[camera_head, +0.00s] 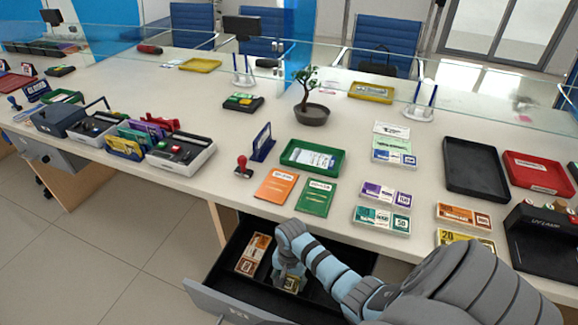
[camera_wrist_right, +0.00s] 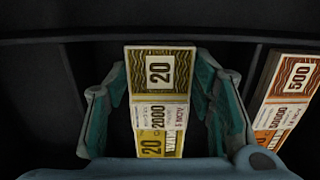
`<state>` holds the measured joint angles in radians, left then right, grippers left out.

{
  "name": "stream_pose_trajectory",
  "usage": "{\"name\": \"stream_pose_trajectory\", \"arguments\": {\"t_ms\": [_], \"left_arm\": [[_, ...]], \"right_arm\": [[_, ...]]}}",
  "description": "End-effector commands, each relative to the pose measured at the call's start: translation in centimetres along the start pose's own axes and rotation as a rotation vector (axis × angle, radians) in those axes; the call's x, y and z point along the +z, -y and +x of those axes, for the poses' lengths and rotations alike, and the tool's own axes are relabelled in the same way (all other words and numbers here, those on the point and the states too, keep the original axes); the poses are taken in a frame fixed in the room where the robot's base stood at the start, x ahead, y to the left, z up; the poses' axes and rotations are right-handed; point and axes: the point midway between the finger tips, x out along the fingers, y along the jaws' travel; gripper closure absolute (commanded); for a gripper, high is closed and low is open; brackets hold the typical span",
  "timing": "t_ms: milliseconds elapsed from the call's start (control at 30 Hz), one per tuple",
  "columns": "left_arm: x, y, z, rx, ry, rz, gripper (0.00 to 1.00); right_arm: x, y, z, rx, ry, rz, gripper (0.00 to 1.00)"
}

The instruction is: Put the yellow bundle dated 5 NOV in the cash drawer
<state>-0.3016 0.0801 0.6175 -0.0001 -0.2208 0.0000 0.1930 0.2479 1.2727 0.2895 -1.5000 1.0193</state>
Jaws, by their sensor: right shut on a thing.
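The cash drawer (camera_head: 222,302) is pulled open below the counter. My right gripper (camera_head: 291,278) reaches down into it and is shut on a yellow bundle (camera_head: 291,284). Another yellow bundle (camera_head: 463,238) marked 20 lies on the counter. My left gripper is not in view.
An orange bundle (camera_head: 253,255) lies in a drawer compartment beside my gripper; it also shows in the right wrist view (camera_wrist_right: 290,92), marked 500. Teal (camera_head: 381,220), purple (camera_head: 386,194) and orange (camera_head: 463,216) bundles lie on the counter above. The counter edge overhangs the drawer's back.

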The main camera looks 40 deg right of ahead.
Motion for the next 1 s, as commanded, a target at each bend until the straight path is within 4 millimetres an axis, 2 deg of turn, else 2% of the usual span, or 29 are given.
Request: {"name": "stream_pose_trajectory", "arguments": {"t_ms": [267, 300, 400, 667, 767, 867, 1000], "left_arm": [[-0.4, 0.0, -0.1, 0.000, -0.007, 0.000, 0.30], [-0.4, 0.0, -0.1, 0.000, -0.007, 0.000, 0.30], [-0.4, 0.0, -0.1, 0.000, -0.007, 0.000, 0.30], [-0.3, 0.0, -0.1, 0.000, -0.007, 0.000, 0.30], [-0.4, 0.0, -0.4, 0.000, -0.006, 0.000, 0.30], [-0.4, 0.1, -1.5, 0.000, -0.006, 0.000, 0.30], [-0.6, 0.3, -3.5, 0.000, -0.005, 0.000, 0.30]], "right_arm": [[0.1, 0.1, 0.1, 0.001, 0.001, -0.002, 0.85], [0.1, 0.1, 0.1, 0.000, 0.001, -0.002, 0.46], [0.1, 0.1, 0.1, 0.000, 0.001, -0.002, 0.31], [0.1, 0.1, 0.0, 0.000, 0.001, -0.002, 0.31], [0.1, 0.1, -0.5, -0.001, 0.000, -0.003, 0.31], [0.0, 0.2, -2.5, -0.002, 0.000, -0.003, 0.31], [0.0, 0.1, -6.6, -0.002, -0.001, -0.003, 0.31]]}}
